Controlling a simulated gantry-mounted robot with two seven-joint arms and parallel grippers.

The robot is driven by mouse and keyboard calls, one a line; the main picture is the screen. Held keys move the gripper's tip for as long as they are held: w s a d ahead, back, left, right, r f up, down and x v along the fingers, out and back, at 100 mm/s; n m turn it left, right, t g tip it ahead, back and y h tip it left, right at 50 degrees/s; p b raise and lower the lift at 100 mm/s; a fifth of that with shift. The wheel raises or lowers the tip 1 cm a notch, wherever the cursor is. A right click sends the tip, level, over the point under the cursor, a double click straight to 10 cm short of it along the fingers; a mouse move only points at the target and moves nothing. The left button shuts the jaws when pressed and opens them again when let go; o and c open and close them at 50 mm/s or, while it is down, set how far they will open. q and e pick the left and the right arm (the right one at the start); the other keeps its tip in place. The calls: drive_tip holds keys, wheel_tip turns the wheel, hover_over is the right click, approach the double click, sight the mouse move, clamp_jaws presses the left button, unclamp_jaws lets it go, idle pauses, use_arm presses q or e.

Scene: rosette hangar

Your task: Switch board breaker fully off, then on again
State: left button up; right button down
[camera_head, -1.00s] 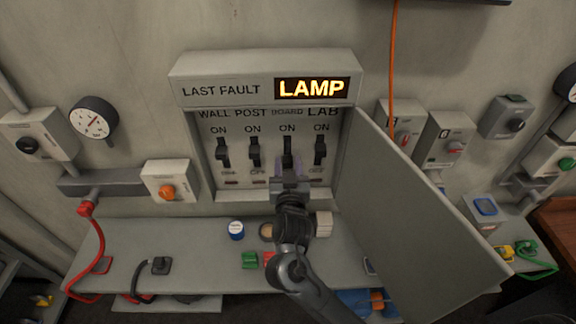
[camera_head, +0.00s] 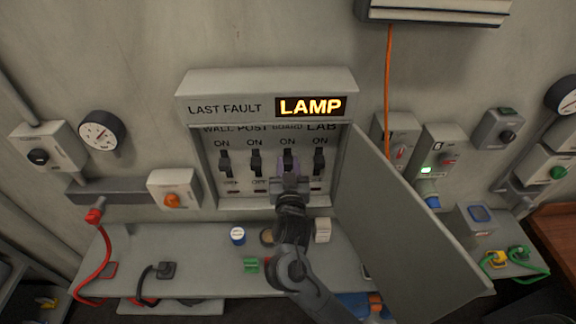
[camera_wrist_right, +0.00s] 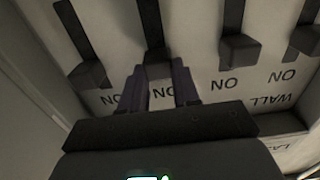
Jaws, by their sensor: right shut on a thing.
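The breaker panel (camera_head: 200,170) stands open on the wall, with several black levers in a row labelled WALL, POST, BOARD and LAB. The BOARD breaker lever (camera_head: 288,157) is third from the left; it also shows in the right wrist view (camera_wrist_right: 157,64). Its knob is at the ON end of its slot, about level with its neighbours. My right gripper (camera_head: 289,178) comes from below and is shut on this lever, with purple-grey fingers on both sides of it in the wrist view (camera_wrist_right: 159,85). The gripper hides the lower part of the BOARD slot. My left gripper is not in view.
The LAB lever (camera_head: 319,160) and POST lever (camera_head: 256,162) stand close on either side. The panel door (camera_head: 400,225) hangs open to the right of my arm. A display (camera_head: 311,106) reads LAMP. A shelf (camera_head: 190,250) with small items lies below.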

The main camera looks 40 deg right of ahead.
drive_tip(key=shift+r, duration=0.3)
drive_tip(key=c, duration=0.8)
unclamp_jaws()
drive_tip(key=shift+f, duration=0.1)
drive_tip(key=shift+s, duration=0.1)
drive_tip(key=b+v, duration=0.1)
drive_tip(key=v, duration=0.9)
drive_tip(key=shift+s+a+b, duration=0.25)
drive_tip(key=shift+a+b, duration=0.05)
drive_tip(key=shift+b, duration=0.05)
